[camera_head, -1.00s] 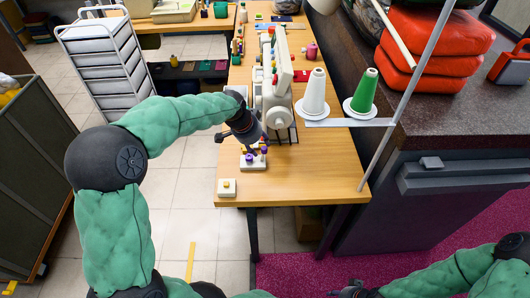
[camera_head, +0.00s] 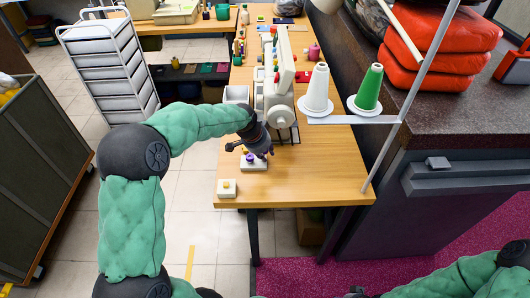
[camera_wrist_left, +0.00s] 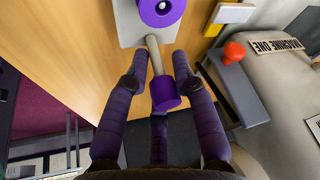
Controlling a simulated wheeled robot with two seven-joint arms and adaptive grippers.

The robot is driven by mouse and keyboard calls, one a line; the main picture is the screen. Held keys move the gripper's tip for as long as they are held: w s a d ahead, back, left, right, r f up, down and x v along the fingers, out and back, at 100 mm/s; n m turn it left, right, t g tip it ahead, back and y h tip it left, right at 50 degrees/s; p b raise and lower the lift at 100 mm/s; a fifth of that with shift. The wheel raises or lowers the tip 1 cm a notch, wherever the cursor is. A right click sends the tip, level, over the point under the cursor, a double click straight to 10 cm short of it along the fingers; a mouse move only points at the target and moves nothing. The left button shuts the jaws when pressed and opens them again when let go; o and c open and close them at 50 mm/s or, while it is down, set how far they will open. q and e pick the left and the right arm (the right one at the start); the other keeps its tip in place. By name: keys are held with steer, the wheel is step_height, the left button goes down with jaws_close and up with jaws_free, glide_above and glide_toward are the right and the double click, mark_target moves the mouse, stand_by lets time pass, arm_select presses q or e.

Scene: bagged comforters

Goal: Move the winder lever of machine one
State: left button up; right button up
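The winder is a pale plate (camera_head: 254,166) near the table's front left, with a purple spool (camera_wrist_left: 160,8) at the top of the left wrist view. Its lever is a beige rod (camera_wrist_left: 154,54) ending in a purple knob (camera_wrist_left: 165,93). My left gripper (camera_wrist_left: 160,75) has its purple-padded fingers spread around the lever, with gaps visible at the knob; contact is unclear. In the head view, the left gripper (camera_head: 258,149) hides part of the winder. The label "MACHINE ONE" (camera_wrist_left: 278,46) is on the pale machine body. Only a dark bit of my right gripper (camera_head: 357,292) shows at the bottom edge.
The white sewing machine (camera_head: 275,88) stands just behind the gripper. A red knob (camera_wrist_left: 234,51) on a grey arm is close to its right. White (camera_head: 317,91) and green (camera_head: 368,88) thread cones stand right. A small pale block (camera_head: 227,188) sits at the front left corner.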

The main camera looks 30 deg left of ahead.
arm_select(q)
steer(key=shift+a+f, duration=0.1)
steer(key=shift+a, duration=0.05)
jaws_close()
steer(key=shift+s+a+b, duration=0.1)
steer(key=shift+b, duration=0.2)
steer(key=shift+s+a+t+h+b, duration=0.15)
steer(key=shift+t+h+b, duration=0.2)
steer(key=shift+h, duration=0.15)
steer(key=shift+s+a+t+h+b, duration=0.15)
steer(key=shift+t+h+b, duration=0.15)
steer(key=shift+h, duration=0.2)
steer(key=shift+s+a+f+n+t+h, duration=0.1)
steer(key=shift+a+n+t+h, duration=0.1)
steer(key=shift+t+h, duration=0.25)
steer(key=shift+s+a+f+n+t+h, duration=0.1)
steer(key=shift+n+t+h, duration=0.15)
steer(key=shift+h, duration=0.3)
steer(key=o, duration=0.7)
jaws_free()
steer(key=shift+o, duration=0.8)
steer(key=shift+a, duration=0.2)
steer(key=shift+r, duration=0.1)
